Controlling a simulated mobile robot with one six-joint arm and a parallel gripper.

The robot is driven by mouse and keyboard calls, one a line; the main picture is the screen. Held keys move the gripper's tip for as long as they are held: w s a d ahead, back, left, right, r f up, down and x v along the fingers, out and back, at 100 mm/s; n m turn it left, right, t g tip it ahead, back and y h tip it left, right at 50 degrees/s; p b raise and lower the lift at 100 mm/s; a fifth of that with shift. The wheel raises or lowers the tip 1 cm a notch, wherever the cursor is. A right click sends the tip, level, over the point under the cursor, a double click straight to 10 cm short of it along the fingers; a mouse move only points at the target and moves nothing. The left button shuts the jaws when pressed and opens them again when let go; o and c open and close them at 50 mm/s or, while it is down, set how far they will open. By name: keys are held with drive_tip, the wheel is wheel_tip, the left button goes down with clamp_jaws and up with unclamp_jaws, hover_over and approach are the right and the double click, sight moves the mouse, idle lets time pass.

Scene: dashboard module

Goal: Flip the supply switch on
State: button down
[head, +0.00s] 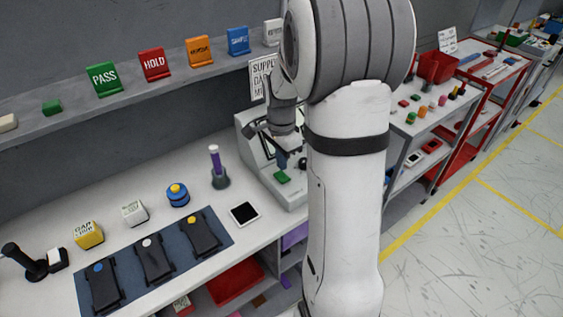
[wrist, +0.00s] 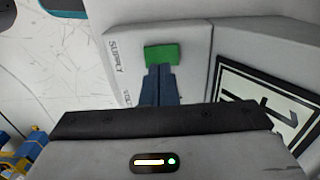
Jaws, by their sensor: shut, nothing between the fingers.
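The supply switch is a green rocker (wrist: 162,54) on the pale grey panel of the dashboard module (wrist: 195,40), beside the printed word SUPPLY. In the head view the green switch (head: 283,177) lies on the module's low front part. My gripper (wrist: 159,70) is shut and empty, its dark blue fingers together. The fingertips overlap the lower edge of the switch in the wrist view; I cannot tell whether they touch it. In the head view my gripper (head: 283,165) is just above the switch. My arm hides the module's right side. Whether the switch is on is unclear.
A framed display (wrist: 268,100) stands to the right of the switch in the wrist view. A shelf (head: 135,92) with signs runs behind.

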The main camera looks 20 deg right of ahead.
sight(284, 179)
wheel_tip(284, 179, up, 11)
drive_tip(key=b, duration=0.1)
drive_tip(key=shift+w, duration=0.25)
drive_tip(key=shift+s+r+p, duration=0.1)
drive_tip(key=shift+p, duration=0.55)
drive_tip(key=p, duration=0.2)
drive_tip(key=shift+s+d+f+p, duration=0.15)
drive_tip(key=shift+s+f+p, duration=0.1)
drive_tip(key=shift+s+p, duration=0.1)
drive_tip(key=shift+f, duration=0.15)
drive_tip(key=f+p, duration=0.1)
drive_tip(key=f, duration=0.8)
drive_tip(key=f+p, duration=0.1)
drive_tip(key=f, duration=0.3)
drive_tip(key=shift+s+f+p, duration=0.3)
drive_tip(key=shift+f+p, duration=0.05)
drive_tip(key=shift+f, duration=0.1)
